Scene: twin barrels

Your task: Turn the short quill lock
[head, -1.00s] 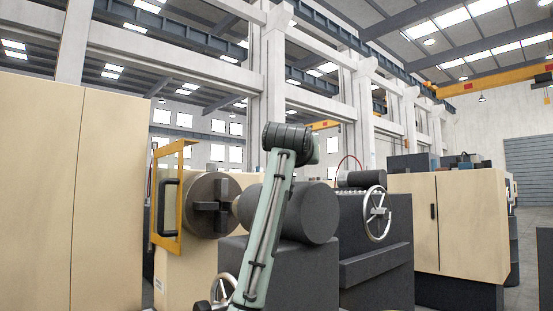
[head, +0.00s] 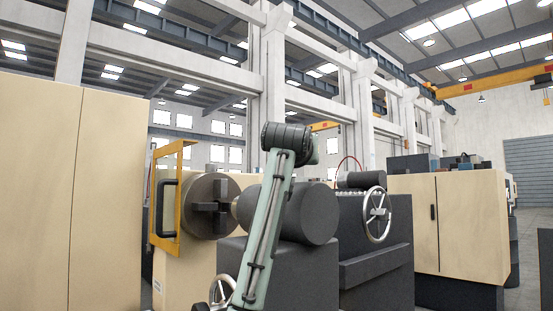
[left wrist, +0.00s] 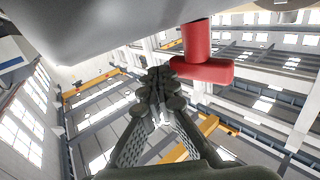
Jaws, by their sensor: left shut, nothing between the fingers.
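A red T-shaped lever (left wrist: 203,62), which looks like the quill lock, shows at the upper middle of the left wrist view. Its stem hangs from a grey rounded body, and its short bar runs left to right. My left gripper (left wrist: 160,78) is shut with nothing in it. Its fingertips are at the left end of the red bar; I cannot tell whether they touch it. In the head view the red lever and the left gripper do not show. My right gripper is in neither view.
In the head view a dark tailstock barrel (head: 311,214) stands behind my green arm link. A chuck (head: 209,206), a yellow-framed guard (head: 165,200) and a spoked handwheel (head: 376,215) are nearby. A large cream cabinet (head: 75,190) fills the left side.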

